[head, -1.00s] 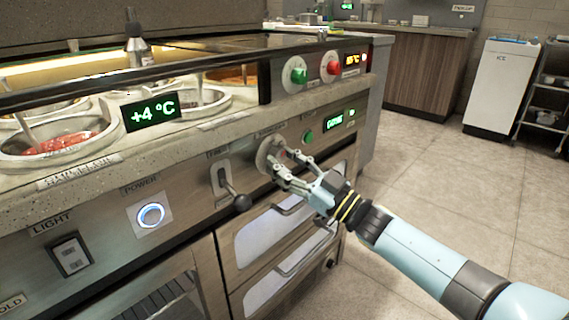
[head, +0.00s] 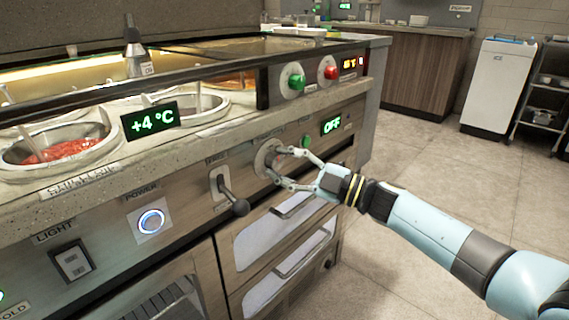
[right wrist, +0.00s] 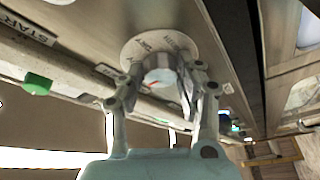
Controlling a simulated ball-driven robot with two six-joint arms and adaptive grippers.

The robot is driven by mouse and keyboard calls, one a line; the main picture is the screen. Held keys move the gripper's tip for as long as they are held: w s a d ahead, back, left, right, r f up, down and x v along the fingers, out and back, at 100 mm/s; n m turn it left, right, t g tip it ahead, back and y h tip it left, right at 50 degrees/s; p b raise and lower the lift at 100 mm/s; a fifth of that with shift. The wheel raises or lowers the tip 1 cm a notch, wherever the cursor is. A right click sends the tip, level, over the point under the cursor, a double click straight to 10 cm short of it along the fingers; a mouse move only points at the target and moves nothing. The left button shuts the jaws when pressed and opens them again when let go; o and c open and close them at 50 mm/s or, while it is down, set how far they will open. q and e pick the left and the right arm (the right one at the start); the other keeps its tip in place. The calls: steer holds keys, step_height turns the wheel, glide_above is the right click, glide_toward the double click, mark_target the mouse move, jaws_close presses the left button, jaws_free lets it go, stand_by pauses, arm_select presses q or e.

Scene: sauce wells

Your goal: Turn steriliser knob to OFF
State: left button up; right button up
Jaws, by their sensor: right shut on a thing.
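The steriliser knob sits on a round pale dial (head: 266,158) on the steel front panel. In the right wrist view the knob (right wrist: 160,78) is a short metal cylinder with a small red mark, in front of the lettered dial plate (right wrist: 158,48). My right gripper (head: 282,168) has its fingers on either side of the knob and is shut on it; it also shows in the right wrist view (right wrist: 160,88). The green display (head: 332,125) to the right of the dial reads OFF. My left gripper is not in view.
A black-knobbed lever (head: 230,194) sticks out left of the dial. A green button (head: 306,141) is just right of it. Drawer handles (head: 292,205) lie below. Green (head: 296,82) and red (head: 330,72) knobs are on the upper panel. Open floor lies to the right.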

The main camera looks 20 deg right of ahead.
steer(key=shift+n, duration=0.3)
steer(key=o, duration=0.8)
steer(key=shift+o, duration=1.7)
steer(key=shift+s, duration=0.1)
steer(key=shift+s+d+f, duration=0.15)
steer(key=shift+s+d, duration=0.1)
steer(key=shift+d, duration=0.05)
steer(key=v, duration=1.1)
